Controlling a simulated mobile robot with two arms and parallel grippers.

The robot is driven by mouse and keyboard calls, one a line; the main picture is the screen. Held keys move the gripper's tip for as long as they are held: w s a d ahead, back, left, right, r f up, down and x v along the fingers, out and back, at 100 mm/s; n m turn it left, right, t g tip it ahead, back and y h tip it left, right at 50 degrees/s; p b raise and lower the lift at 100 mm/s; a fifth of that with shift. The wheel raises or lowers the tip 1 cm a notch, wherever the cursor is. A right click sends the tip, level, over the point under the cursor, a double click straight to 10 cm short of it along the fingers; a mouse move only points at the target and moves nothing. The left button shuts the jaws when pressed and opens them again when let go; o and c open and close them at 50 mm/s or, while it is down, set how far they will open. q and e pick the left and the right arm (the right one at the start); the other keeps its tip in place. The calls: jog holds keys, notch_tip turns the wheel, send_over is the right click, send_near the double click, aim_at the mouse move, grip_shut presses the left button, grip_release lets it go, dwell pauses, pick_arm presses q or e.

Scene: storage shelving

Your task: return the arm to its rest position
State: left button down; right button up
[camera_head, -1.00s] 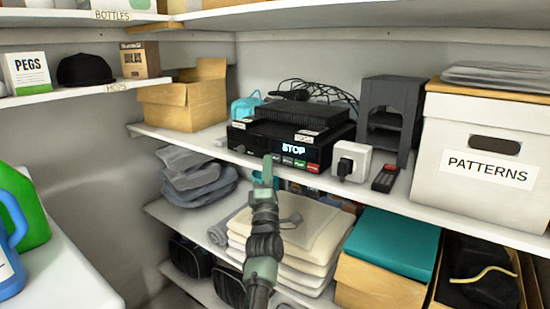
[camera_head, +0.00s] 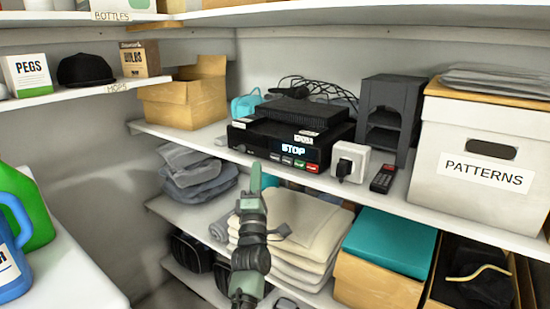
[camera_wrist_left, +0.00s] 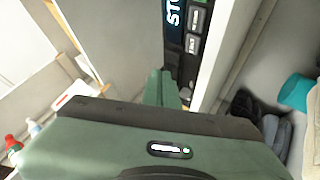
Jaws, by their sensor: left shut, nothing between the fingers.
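My left gripper (camera_head: 256,178) is shut and empty. My left arm (camera_head: 250,255) rises from the bottom of the picture, in front of the folded cream cloths (camera_head: 310,232). In the left wrist view the green gripper (camera_wrist_left: 164,88) fills the lower part, with part of the player (camera_wrist_left: 190,40) beyond the fingers. My right gripper is in neither view.
The middle shelf (camera_head: 440,211) holds a cardboard box (camera_head: 185,104), a white plug box (camera_head: 350,162), a remote (camera_head: 383,179) and a PATTERNS box (camera_head: 480,200). Grey folded clothes (camera_head: 200,180) lie on the lower shelf. Bottles (camera_head: 25,215) stand at far left.

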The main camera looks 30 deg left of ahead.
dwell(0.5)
